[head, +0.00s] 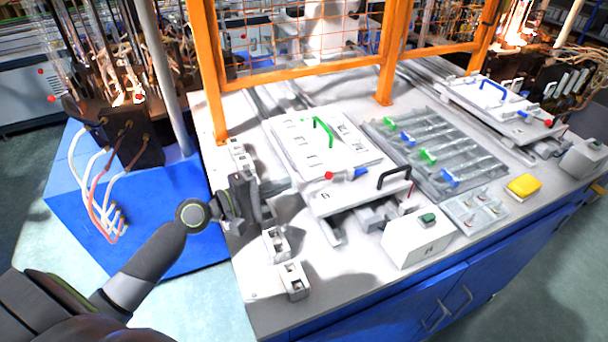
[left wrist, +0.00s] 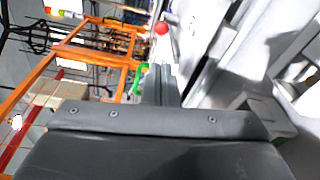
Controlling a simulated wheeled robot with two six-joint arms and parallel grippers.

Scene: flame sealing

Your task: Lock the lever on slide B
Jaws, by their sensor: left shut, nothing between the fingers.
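Two white slide plates lie on the bench. The near one (head: 290,140) has a green handle (head: 323,130) and a front block marked A (head: 325,196). Its lever has a red knob (head: 329,175) and a blue part (head: 360,173). The far right plate (head: 470,97), whose letter I cannot read, has a blue handle (head: 493,88) and a lever with a red knob (head: 549,124). My left gripper (head: 288,185) is shut and empty, left of the near plate's red knob. In the left wrist view, that knob (left wrist: 162,28) shows beyond the fingers (left wrist: 160,85). My right gripper is out of view.
A grey tray (head: 385,150) with glass tubes and green and blue clips lies between the plates. A black handle (head: 394,177), a white box with green button (head: 420,235) and a yellow pad (head: 524,187) are near the front. An orange fence (head: 385,85) stands behind.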

